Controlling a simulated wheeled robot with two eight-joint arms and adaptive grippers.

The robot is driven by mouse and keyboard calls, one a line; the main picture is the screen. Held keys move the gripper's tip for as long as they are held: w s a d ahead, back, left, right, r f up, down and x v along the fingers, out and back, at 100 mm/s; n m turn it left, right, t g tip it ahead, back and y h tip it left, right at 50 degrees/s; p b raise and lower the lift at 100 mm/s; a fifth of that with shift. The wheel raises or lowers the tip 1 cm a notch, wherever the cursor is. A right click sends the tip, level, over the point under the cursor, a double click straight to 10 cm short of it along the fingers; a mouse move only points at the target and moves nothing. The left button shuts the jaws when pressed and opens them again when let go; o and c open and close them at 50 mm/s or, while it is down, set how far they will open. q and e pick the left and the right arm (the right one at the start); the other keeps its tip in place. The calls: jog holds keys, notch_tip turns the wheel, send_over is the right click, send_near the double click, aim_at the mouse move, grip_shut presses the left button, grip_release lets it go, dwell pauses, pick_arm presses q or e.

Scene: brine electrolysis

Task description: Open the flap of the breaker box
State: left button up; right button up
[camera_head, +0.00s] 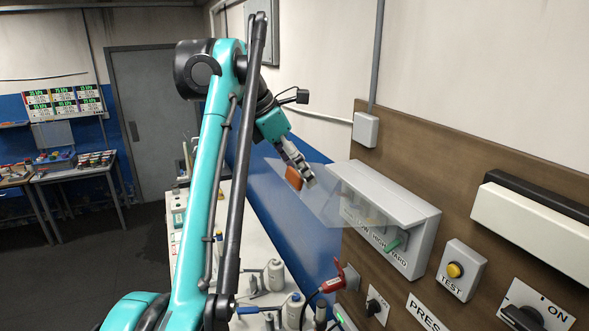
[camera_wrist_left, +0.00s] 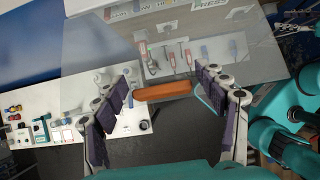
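The breaker box (camera_head: 405,205) is a grey box on the brown wall panel, with a green lever and lettering on its front. Its clear flap (camera_head: 325,205) stands swung out from the box, tilted, and also fills much of the left wrist view (camera_wrist_left: 90,65). An orange handle (camera_head: 293,178) sits on the flap's outer edge. My left gripper (camera_head: 305,172) is at this handle. In the left wrist view its fingers are spread, with the orange handle (camera_wrist_left: 164,90) showing between the tips; contact cannot be told.
Right of and below the box are a yellow TEST button (camera_head: 455,270), a rotary ON switch (camera_head: 535,308) and a red plug (camera_head: 335,280). A white bench (camera_head: 250,245) with bottles runs below. A small white wall box (camera_head: 365,130) is above.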

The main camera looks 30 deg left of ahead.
pick_arm(q)
jog(key=shift+w+d, duration=0.2)
jog(key=shift+w, duration=0.05)
jog(key=shift+s+a+r, duration=0.15)
jog(key=shift+s+a, duration=0.05)
jog(key=shift+s, duration=0.05)
jog(key=shift+s+a+r, duration=0.1)
jog(key=shift+r, duration=0.2)
jog(key=shift+a+r, duration=0.1)
jog(key=shift+r, duration=0.6)
jog(key=s+a, duration=0.7)
jog(key=s, duration=0.3)
jog(key=shift+a, duration=0.2)
jog(key=shift+w, duration=0.1)
